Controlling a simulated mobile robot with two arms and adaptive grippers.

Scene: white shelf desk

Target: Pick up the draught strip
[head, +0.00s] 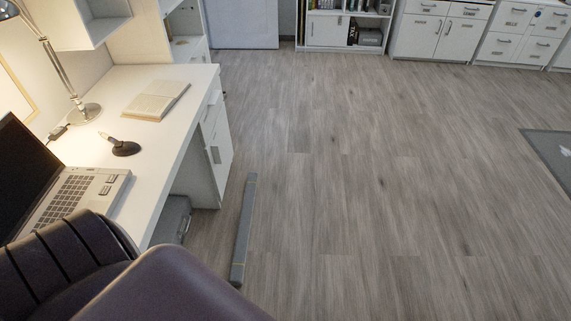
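The draught strip (243,230) is a long, narrow grey bar lying on the wooden floor. It runs lengthwise just right of the white desk, from near the desk drawers to beside the dark chair. Its whole top shows, with a thin lighter band near each end. Neither of my grippers is in the head view, and nothing touches the strip from above.
A dark chair (165,288) fills the lower left. Cabinets (420,36) line the back. The floor to the right is clear up to a grey mat (552,150).

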